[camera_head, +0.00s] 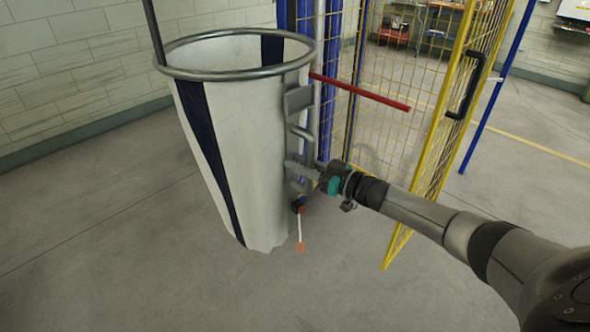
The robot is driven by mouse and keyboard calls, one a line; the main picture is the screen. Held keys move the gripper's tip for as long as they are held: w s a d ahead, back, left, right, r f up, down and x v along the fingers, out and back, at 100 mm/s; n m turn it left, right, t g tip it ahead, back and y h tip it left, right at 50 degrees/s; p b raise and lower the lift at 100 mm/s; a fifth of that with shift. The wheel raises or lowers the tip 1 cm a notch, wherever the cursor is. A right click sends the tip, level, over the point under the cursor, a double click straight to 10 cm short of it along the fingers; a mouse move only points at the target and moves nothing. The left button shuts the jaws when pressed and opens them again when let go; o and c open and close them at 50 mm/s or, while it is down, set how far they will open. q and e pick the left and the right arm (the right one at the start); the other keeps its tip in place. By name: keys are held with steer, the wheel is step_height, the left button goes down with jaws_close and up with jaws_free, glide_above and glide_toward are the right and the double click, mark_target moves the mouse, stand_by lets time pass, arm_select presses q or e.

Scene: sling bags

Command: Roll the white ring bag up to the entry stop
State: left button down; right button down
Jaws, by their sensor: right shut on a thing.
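The white ring bag (250,140) hangs upright left of centre, with dark blue stripes down its side and a round grey metal ring (168,60) at its open top. A grey metal bracket (298,100) runs down its right side. My right gripper (312,175) reaches in from the right and is shut at the lower part of this bracket; its fingertips are partly hidden among the grey parts. A red bar (360,91) sticks out to the right behind the bag; I cannot tell whether it is the entry stop. My left gripper is not in view.
A yellow mesh gate (450,110) with a black handle (468,85) stands right of the bag, close behind my right arm. Blue posts (335,60) stand behind the bag. A small orange-tipped rod (300,246) hangs low beside it. The floor at left and front is clear.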

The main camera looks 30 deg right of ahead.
steer(key=shift+w+d, duration=0.15)
steer(key=shift+d, duration=0.3)
steer(key=c, duration=1)
jaws_free()
steer(key=p+v, duration=0.1)
steer(key=v, duration=1.4)
steer(key=shift+p, duration=0.35)
